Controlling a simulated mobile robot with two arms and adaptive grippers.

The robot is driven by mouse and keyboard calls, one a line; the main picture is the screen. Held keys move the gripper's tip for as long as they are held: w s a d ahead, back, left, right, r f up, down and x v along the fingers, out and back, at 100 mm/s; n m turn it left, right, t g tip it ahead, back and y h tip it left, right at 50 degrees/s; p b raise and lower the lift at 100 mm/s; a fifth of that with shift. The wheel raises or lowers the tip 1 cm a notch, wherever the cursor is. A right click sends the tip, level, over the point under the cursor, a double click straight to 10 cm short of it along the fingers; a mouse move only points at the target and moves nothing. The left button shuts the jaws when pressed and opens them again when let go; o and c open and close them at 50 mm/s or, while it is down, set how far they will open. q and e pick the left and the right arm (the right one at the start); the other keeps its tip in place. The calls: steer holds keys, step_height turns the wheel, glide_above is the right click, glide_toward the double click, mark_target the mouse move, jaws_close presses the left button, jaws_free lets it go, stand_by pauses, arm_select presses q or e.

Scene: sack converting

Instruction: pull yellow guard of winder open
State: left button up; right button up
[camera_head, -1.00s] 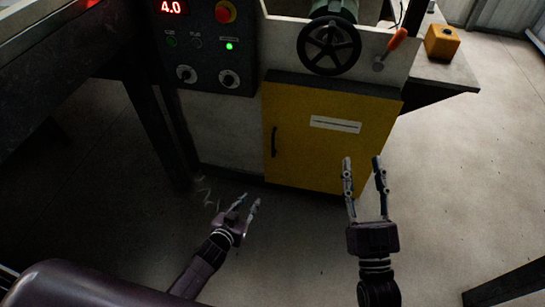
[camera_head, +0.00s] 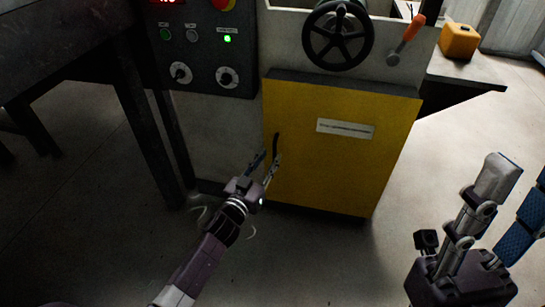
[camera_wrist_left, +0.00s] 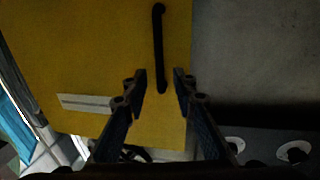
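The yellow guard (camera_head: 330,165) is a flat door on the front of the winder, closed, with a white label strip. Its black vertical bar handle (camera_head: 276,147) is near the door's left edge. My left gripper (camera_head: 264,160) is at the handle's lower end in the head view. In the left wrist view the handle (camera_wrist_left: 159,48) lies ahead of the gap between the open fingers of the left gripper (camera_wrist_left: 160,78). Contact cannot be told. My right gripper (camera_head: 515,205) is at the lower right, its fingers apart and empty, away from the guard.
A control panel (camera_head: 205,50) with knobs and a green light is left of the guard. A black handwheel (camera_head: 337,35) and an orange-handled lever (camera_head: 406,40) are above it. An orange box (camera_head: 459,41) sits on the side table. The floor before the guard is clear.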

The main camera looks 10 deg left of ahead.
mark_target(274, 151)
arm_select(q)
steer(key=shift+w+d+b, duration=0.15)
steer(key=shift+w+b, duration=0.05)
steer(key=shift+w, duration=0.55)
steer(key=shift+w+d+b, duration=0.15)
steer(key=shift+w+b, duration=0.05)
steer(key=shift+w, duration=0.55)
jaws_close()
